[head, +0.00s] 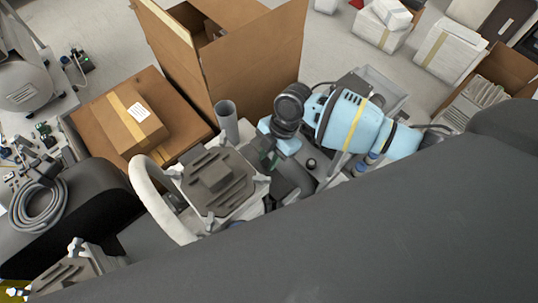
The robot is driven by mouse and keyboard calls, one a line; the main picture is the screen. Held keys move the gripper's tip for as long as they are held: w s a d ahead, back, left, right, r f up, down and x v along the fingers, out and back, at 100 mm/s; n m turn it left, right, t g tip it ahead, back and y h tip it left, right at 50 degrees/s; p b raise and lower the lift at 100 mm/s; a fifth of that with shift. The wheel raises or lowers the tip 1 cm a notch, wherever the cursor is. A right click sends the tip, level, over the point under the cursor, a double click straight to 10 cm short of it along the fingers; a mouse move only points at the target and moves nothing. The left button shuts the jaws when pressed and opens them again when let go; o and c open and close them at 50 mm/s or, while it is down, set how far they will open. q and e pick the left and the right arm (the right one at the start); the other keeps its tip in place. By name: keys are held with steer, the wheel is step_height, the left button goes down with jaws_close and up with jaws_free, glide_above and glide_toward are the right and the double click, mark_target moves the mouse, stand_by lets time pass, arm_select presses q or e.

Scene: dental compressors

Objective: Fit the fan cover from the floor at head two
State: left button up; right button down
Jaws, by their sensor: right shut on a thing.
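My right gripper (215,185) shows from above as a ribbed grey hand with pale edges, left of a blue compressor motor (360,125). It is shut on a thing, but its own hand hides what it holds. I cannot pick out the fan cover for certain. The motor has a yellow band, and a dark round part (290,105) sits at its left end. A pale curved bar (150,190) lies at the hand's left side; I cannot tell whether they touch. My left gripper (62,276) is at the lower left corner, its fingers too unclear to read.
A flat brown carton (90,110) with a smaller taped box (126,118) lies behind left. A tall open carton (255,70) stands behind the motor. A grey hose coil (38,205) is at far left. White boxes (450,48) stand at back right. My arm covers the lower right.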

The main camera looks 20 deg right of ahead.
steer(key=c, duration=1.1)
jaws_free()
steer(key=shift+o, duration=0.4)
steer(key=o, duration=0.4)
arm_select(q)
steer(key=shift+r, duration=0.1)
arm_select(e)
steer(key=shift+r, duration=0.1)
steer(key=shift+r+p, duration=2.8)
steer(key=shift+r, duration=0.7)
arm_select(q)
steer(key=w+r, duration=0.3)
steer(key=r, duration=0.3)
steer(key=shift+t, duration=0.4)
arm_select(e)
steer(key=shift+f, duration=0.1)
